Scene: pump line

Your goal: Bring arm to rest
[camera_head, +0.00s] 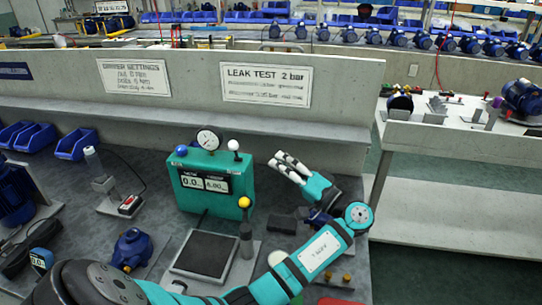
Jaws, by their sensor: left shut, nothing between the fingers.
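My left arm (318,252) comes in from the lower left and reaches across the bench to the right. Its left gripper (281,161) is shut and empty, with its pale fingers pointing up and left. The gripper is in the air over the bench, to the right of the teal leak tester (205,180), apart from it in the picture. My right gripper is not in view. The arm hides part of the bench's front right, including most of a dark blue item (318,218) by the wrist.
A round gauge (208,140) tops the tester. A dark square pad (203,254) and a post with a yellow knob (245,203) stand in front of it. A blue pump (132,248) sits left of the pad. Blue bins (76,143) line the back left. A low wall (200,75) runs behind.

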